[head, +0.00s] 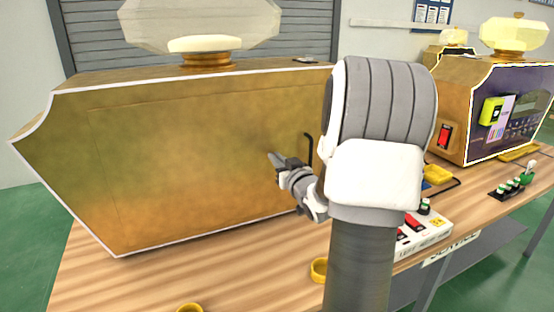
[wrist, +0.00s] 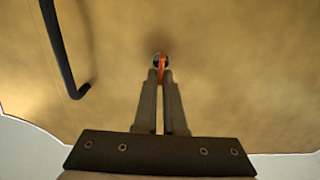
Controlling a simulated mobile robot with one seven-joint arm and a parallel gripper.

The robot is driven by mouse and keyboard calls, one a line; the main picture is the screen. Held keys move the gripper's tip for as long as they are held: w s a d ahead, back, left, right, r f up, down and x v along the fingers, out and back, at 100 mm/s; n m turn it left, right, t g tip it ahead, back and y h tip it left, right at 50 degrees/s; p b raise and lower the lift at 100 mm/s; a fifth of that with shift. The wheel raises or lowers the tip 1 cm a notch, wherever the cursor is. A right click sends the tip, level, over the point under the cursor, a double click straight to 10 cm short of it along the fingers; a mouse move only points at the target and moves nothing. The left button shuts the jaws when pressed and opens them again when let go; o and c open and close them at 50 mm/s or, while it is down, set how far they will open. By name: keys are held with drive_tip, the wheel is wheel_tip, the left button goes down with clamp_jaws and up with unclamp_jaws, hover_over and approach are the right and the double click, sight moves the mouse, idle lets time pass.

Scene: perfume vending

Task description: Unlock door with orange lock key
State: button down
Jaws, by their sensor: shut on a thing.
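My gripper (head: 272,158) is at the gold door panel (head: 180,150) of the large perfume-bottle-shaped machine, left of the black handle. In the wrist view, my gripper (wrist: 161,76) is shut on the orange key (wrist: 162,67), of which a thin strip shows between and just beyond the fingertips. The key meets a small round metal lock (wrist: 156,59) on the panel; how deep it sits, I cannot tell. The black bar handle (head: 308,150) also shows at upper left in the wrist view (wrist: 63,55). The door lies flat in the machine's face. In the head view, the key and lock are hidden.
The machine stands on a wooden table (head: 240,262). Yellow rings (head: 319,269) lie near the front, and a white switch box (head: 432,232) is right of my arm. A second machine (head: 500,105) stands at right, with small green-based bottles (head: 508,187) before it.

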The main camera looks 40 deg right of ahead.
drive_tip(key=shift+m, duration=0.3)
drive_tip(key=shift+s+d+f+m+p, duration=0.1)
drive_tip(key=shift+d+f+m+p, duration=0.1)
drive_tip(key=shift+m+p, duration=2.05)
drive_tip(key=shift+d+f+m+p, duration=0.25)
drive_tip(key=shift+m+p, duration=0.75)
drive_tip(key=shift+m, duration=2.5)
drive_tip(key=shift+s+d+f+m+p, duration=0.1)
drive_tip(key=shift+d+f+m+p, duration=0.1)
drive_tip(key=shift+m+p, duration=2.05)
drive_tip(key=shift+m+b, duration=0.6)
drive_tip(key=shift+m, duration=0.1)
drive_tip(key=c, duration=1)
unclamp_jaws()
